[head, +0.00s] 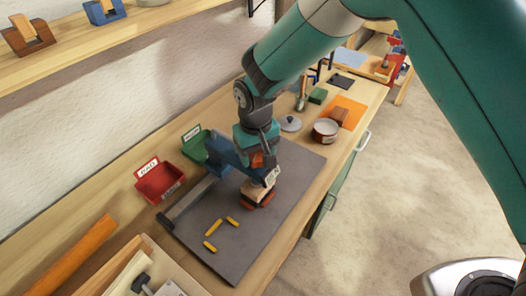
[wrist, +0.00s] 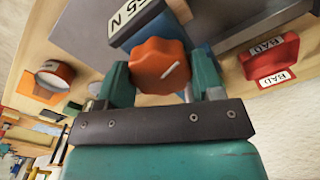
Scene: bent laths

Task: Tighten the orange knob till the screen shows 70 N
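The orange knob (wrist: 160,64) has a lobed rim and a white mark on its face. It sits between the two fingers of my gripper (wrist: 162,82), which touch its sides. In the head view the knob (head: 257,160) is partly hidden under my gripper. It belongs to a blue clamp (head: 228,152) standing over a pale wooden block (head: 254,190) on the grey mat. The clamp's white screen (wrist: 133,17) is cut off by the top of the wrist view; it seems to read 55 N. In the head view the screen (head: 272,177) is too small to read.
Left of the clamp are a red BAD bin (head: 160,183) and a green bin (head: 194,148). Several yellow sticks lie on the grey mat (head: 240,249). A tin (head: 325,131) and an orange sheet (head: 352,108) are further back. The mat's front right is clear.

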